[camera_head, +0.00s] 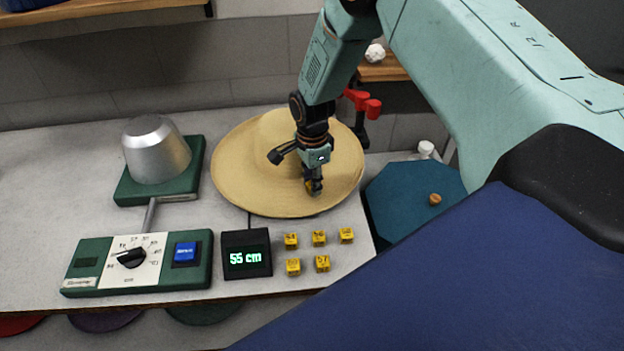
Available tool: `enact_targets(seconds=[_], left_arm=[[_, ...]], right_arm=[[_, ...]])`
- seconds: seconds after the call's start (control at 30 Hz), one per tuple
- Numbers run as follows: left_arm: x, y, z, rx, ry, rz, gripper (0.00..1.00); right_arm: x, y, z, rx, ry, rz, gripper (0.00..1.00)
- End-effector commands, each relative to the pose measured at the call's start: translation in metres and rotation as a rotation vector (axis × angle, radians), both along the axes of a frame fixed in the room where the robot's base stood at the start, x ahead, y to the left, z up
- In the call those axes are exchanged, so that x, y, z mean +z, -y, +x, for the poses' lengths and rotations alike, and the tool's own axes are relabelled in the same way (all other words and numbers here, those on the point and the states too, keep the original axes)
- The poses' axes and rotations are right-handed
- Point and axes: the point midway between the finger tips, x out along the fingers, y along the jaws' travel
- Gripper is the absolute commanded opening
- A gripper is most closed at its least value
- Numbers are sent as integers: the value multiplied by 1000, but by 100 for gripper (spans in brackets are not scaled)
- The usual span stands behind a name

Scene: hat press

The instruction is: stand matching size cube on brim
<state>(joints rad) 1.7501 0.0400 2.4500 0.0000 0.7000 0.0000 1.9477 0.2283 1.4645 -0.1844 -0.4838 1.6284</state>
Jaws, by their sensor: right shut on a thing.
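A straw hat (235,165) with a wide tan brim lies on the grey table. My right gripper (313,188) points down over the front right part of the brim. It is shut on a small yellow cube (314,189), which is mostly hidden by the fingers; I cannot tell whether it touches the brim. Several other yellow size cubes (319,238) stand in two rows on the table in front of the hat. A black display (246,254) beside them reads "55 cm" in green. My left gripper is not in view.
A metal hat block (155,150) on a green base stands at the left. A green control panel (138,262) with a black dial and blue button lies in front. A teal surface (400,200) with a small wooden knob lies right of the table.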

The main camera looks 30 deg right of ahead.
Motion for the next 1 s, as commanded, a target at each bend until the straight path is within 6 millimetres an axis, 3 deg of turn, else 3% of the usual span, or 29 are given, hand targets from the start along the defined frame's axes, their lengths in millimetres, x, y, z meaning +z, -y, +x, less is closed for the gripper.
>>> enact_targets(seconds=[0.4,0.43,0.73,1.0], left_arm=[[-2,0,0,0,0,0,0],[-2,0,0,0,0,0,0],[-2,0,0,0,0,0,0],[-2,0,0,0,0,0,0]], right_arm=[[-5,0,0,0,0,0,11],[-5,0,0,0,0,0,26],[-5,0,0,0,0,0,52],[-4,0,0,0,0,0,52]])
